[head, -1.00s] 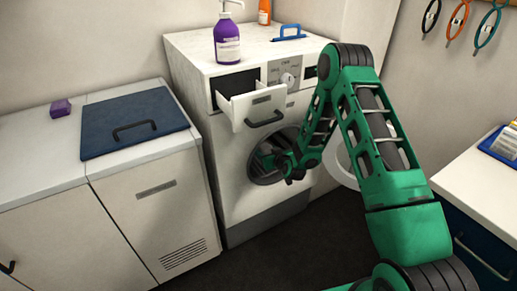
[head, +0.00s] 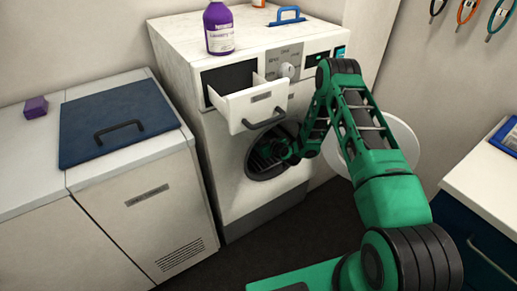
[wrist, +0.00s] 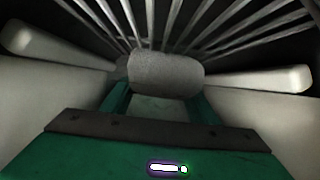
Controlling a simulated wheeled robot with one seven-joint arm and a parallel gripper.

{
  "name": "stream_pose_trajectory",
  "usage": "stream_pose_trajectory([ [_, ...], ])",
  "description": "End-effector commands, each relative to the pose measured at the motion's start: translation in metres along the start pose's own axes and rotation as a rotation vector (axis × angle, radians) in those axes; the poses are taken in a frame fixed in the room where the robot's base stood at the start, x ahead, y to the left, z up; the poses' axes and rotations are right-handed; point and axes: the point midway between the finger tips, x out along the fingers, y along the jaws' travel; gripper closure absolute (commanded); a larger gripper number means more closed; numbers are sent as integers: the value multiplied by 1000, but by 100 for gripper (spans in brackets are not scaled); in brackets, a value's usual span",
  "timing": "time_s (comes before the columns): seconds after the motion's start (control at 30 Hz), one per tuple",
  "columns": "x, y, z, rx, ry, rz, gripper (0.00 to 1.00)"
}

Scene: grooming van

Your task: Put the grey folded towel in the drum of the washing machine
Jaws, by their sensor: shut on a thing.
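The washing machine (head: 232,185) stands against the wall with its round door (head: 398,150) swung open to the right. My gripper (head: 262,152) reaches into the drum opening (head: 250,172), so its fingers are hard to see in the head view. In the wrist view, my gripper (wrist: 163,95) is shut on the grey folded towel (wrist: 165,72), which shows as a rolled grey shape between the fingers. The ribbed drum (wrist: 150,20) surrounds it, with pale paddles to the left and right. I cannot tell whether the towel touches the drum.
The detergent drawer (head: 252,108) is pulled out above the drum opening, close to my arm. A purple bottle (head: 218,30) and a blue-handled brush (head: 287,16) are on top of the machine. A white cabinet with a blue lid (head: 115,122) stands left.

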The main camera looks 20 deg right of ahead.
Motion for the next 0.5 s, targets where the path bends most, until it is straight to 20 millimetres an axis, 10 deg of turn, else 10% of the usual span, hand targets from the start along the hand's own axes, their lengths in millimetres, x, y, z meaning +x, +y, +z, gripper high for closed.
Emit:
stream_pose_trajectory([
  [0.5,15,1,38,0,1,1,68],
])
